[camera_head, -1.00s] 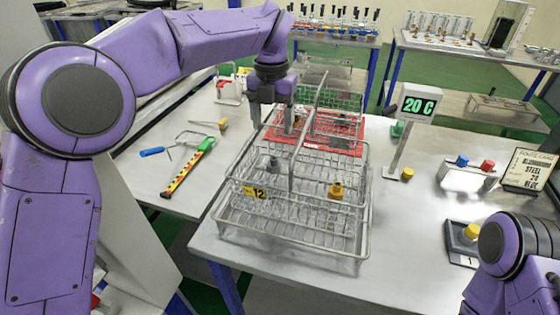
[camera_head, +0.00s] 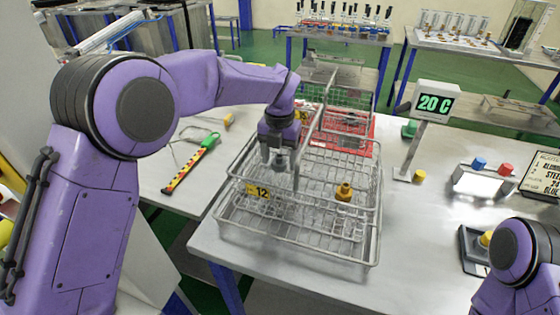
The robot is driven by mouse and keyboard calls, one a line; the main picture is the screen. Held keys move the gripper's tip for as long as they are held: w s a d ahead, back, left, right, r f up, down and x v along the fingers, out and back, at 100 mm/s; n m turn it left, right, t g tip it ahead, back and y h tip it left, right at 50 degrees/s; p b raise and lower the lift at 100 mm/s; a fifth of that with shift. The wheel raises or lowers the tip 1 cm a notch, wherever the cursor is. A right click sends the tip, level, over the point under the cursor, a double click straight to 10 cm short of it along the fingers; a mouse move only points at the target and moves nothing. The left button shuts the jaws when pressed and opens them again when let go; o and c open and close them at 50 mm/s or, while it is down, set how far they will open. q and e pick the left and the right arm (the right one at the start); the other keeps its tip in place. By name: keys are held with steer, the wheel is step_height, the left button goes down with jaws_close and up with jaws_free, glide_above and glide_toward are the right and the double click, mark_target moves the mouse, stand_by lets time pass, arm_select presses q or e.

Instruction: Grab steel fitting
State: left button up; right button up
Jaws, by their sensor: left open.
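My left gripper (camera_head: 279,166) is open and points down into the near wire basket (camera_head: 300,258), at its left back part. A small grey steel fitting (camera_head: 281,161) shows between its fingers, partly hidden by them; I cannot tell whether they touch it. A brass-coloured fitting (camera_head: 343,192) stands in the same basket, to the right.
The basket has a tall wire handle. Red (camera_head: 362,146) and green (camera_head: 348,97) baskets stand behind it. A 20 C display (camera_head: 435,104) stands to the right, near a stand with blue and red buttons (camera_head: 480,181).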

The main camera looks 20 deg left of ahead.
arm_select(q)
jaws_close()
